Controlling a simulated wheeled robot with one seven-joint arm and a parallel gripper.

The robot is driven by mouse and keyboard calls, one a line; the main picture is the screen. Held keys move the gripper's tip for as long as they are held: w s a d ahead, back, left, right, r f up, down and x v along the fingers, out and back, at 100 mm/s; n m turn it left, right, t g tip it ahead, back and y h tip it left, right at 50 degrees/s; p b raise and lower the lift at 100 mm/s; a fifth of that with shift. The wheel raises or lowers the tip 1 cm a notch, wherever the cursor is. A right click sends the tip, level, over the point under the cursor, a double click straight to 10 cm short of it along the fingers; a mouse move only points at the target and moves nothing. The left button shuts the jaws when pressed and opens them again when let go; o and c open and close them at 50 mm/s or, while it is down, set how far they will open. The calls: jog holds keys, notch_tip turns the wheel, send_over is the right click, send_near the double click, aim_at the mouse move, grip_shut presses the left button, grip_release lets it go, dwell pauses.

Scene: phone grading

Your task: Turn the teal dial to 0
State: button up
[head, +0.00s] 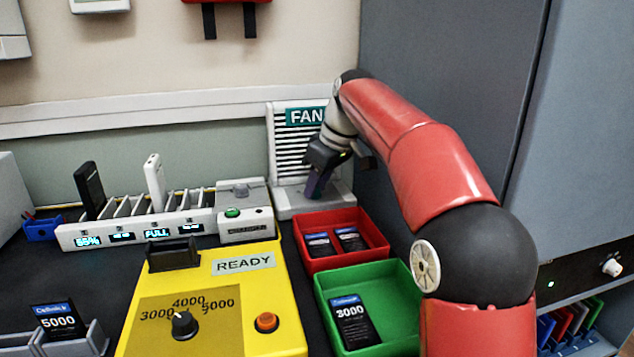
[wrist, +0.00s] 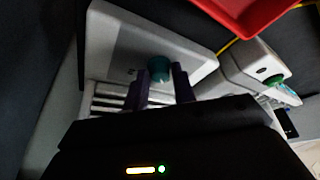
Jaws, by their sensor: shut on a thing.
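The teal dial (wrist: 158,66) sits on the pale base (wrist: 140,45) of the fan unit, between my fingertips. My gripper (wrist: 161,77) is shut on the dial, with one purple finger on each side. In the head view my gripper (head: 316,188) reaches down to the base of the fan unit (head: 285,150), which bears a teal "FAN" label. The dial is hidden behind the gripper in that view. A small dark mark shows on the base near the dial in the wrist view, but it is too small to read. The dial's pointer cannot be made out.
A red tray (head: 376,237) and a green tray (head: 407,311) hold phones in front of the fan. A white charging rack (head: 120,232) and a yellow tester (head: 220,310) with a black knob stand to the left. A grey cabinet (head: 450,60) stands behind my arm.

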jog(key=shift+n, duration=0.4)
jog(key=o, duration=1)
jog(key=v, duration=0.7)
jog(key=shift+w+d, duration=0.1)
jog(key=shift+d+r, duration=0.1)
jog(key=shift+r, duration=0.25)
